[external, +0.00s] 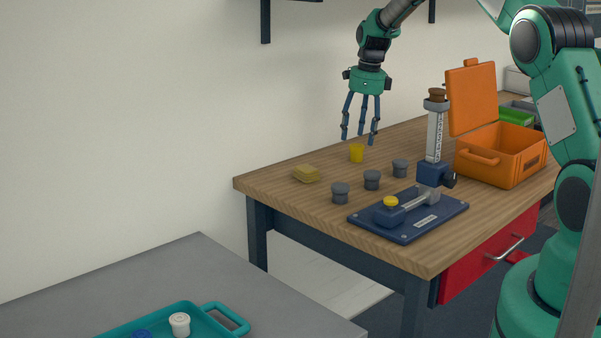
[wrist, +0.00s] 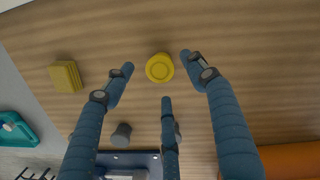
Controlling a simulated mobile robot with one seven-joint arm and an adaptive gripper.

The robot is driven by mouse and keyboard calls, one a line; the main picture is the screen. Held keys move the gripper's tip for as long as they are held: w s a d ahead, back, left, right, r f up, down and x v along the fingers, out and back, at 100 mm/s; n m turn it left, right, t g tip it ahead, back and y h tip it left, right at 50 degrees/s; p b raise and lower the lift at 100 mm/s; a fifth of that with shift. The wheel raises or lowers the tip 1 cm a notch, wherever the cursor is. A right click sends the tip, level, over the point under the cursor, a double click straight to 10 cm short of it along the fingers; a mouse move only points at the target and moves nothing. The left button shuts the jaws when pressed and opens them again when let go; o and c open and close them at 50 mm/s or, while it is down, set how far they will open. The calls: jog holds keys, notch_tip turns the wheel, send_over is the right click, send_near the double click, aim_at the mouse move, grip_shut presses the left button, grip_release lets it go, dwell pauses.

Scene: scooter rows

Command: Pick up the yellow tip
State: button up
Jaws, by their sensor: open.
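The yellow tip (external: 357,153) is a small yellow cylinder standing on the wooden table, near its back edge. In the wrist view the yellow tip (wrist: 159,68) shows as a round yellow top with ring marks. My gripper (external: 361,138) has three blue fingers and hangs above the yellow tip, pointing down. It is open and empty. In the wrist view its fingertips (wrist: 155,75) spread around the yellow tip without visibly touching it.
Several dark grey knobs (external: 372,180) stand in front of the tip. A teal tray (external: 170,318) sits on the grey table.

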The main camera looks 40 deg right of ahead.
aim_at(359, 144)
jog(key=shift+f, duration=0.1)
jog(key=shift+w+a+f+b, duration=0.15)
jog(key=shift+f+b, duration=0.1)
jog(key=shift+f, duration=0.95)
jog(key=shift+w+a+f+b, duration=0.1)
jog(key=shift+f+b, duration=0.15)
jog(key=shift+f, duration=0.95)
jog(key=shift+c, duration=0.3)
jog(key=c, duration=1.2)
